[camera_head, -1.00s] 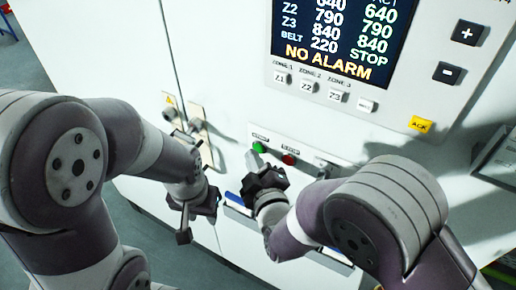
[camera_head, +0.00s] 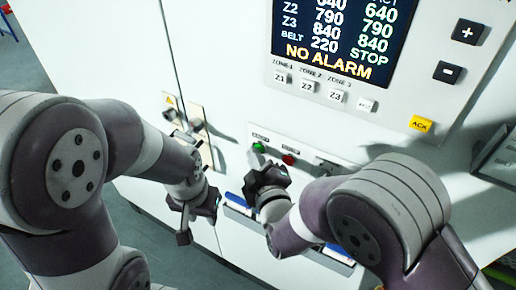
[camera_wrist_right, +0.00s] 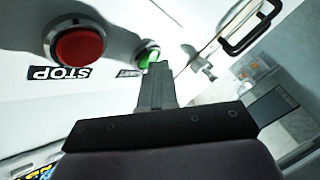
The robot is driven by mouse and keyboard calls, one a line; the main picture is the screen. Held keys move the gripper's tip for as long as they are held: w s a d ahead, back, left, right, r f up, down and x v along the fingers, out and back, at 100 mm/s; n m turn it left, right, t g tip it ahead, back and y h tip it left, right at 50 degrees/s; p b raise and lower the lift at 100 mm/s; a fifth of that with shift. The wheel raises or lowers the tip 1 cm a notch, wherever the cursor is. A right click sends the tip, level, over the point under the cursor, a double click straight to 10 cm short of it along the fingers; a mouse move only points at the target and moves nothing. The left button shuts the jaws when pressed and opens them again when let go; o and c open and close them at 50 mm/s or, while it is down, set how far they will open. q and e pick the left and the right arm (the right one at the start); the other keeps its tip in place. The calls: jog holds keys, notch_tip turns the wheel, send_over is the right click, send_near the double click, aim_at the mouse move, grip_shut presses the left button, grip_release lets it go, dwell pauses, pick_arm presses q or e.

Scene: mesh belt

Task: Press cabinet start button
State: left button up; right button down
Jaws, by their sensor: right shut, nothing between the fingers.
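The green start button (camera_head: 258,147) is on the white cabinet front below the display, left of the red stop button (camera_head: 288,159). In the right wrist view the green button (camera_wrist_right: 149,58) shows just behind the fingertips, and the red button (camera_wrist_right: 78,46) is to the left above a STOP label. My right gripper (camera_head: 254,160) is shut and empty, its tips close below the green button; I cannot tell whether they touch it. It also shows in the right wrist view (camera_wrist_right: 157,68). My left gripper (camera_head: 184,228) hangs lower left, and its fingers are too unclear to judge.
The display (camera_head: 336,38) reads NO ALARM and BELT 220 STOP. Zone buttons (camera_head: 308,87) and a yellow ACK button (camera_head: 420,124) sit on the panel. A latch plate (camera_head: 190,128) is at left. A grey box (camera_head: 497,160) stands out at right.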

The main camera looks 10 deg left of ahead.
dwell(0.5)
jog(key=shift+s+a, duration=0.25)
jog(key=shift+s, duration=0.5)
jog(key=shift+s+a, duration=0.3)
jog(key=shift+s, duration=0.45)
jog(key=shift+s+a, duration=0.3)
jog(key=shift+s, duration=0.5)
jog(key=shift+s+a, duration=0.3)
jog(key=shift+s, duration=0.45)
jog(key=shift+f, duration=0.1)
